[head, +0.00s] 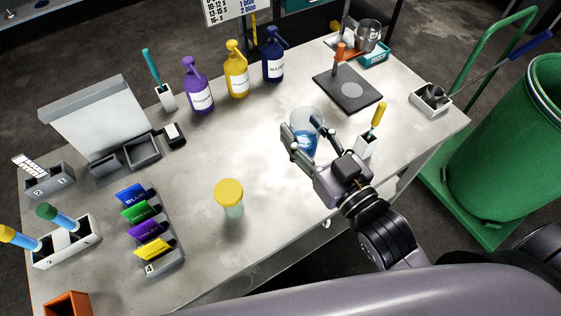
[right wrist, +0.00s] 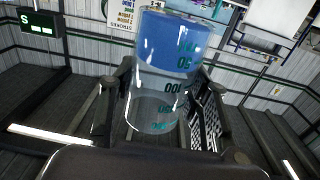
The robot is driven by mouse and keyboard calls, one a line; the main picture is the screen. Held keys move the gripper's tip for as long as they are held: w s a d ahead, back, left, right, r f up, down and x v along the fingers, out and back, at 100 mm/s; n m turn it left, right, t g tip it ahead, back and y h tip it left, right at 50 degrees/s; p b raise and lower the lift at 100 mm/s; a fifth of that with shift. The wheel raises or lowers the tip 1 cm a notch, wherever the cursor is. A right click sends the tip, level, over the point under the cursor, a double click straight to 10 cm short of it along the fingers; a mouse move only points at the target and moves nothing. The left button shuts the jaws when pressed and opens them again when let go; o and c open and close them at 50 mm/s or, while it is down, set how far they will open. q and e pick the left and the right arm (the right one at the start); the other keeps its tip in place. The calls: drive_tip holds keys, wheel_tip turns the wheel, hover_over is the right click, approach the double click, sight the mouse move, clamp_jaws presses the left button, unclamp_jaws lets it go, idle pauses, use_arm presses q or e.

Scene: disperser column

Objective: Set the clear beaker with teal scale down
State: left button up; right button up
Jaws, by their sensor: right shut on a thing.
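The clear beaker with teal scale (head: 308,117) is at the right-middle of the workbench in the head view, with blue liquid in its lower part. My right gripper (head: 303,129) is shut on the beaker, with a finger on either side of it. In the right wrist view the beaker (right wrist: 165,75) shows large between the fingers, its teal numbers upside down and the blue liquid at the top of the picture. I cannot tell whether its base touches the bench. My left gripper is not in view.
The workbench (head: 275,205) is clear left of the beaker, up to a yellow-lidded jar (head: 230,198). A holder with a yellow-handled tool (head: 378,116) stands close right. A dark plate stand (head: 349,90) is behind. Purple (head: 198,88), yellow (head: 237,72) and navy (head: 273,58) bottles stand back left.

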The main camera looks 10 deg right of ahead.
drive_tip(key=shift+s+a+r+y+b, duration=0.3)
drive_tip(key=shift+s+a+b, duration=0.1)
drive_tip(key=shift+s, duration=0.1)
wheel_tip(320, 180, down, 4)
drive_tip(key=b, duration=0.3)
drive_tip(key=shift+r, duration=0.25)
use_arm(q)
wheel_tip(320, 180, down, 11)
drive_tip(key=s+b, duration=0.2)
drive_tip(key=b, duration=0.5)
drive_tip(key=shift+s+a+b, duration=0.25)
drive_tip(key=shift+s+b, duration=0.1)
drive_tip(key=shift+b, duration=0.05)
use_arm(e)
drive_tip(key=shift+w+d+f, duration=0.1)
drive_tip(key=shift+w+f, duration=0.05)
drive_tip(key=shift+f, duration=7.75)
drive_tip(key=shift+f, duration=0.1)
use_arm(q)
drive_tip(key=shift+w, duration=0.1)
use_arm(e)
drive_tip(key=o, duration=1.2)
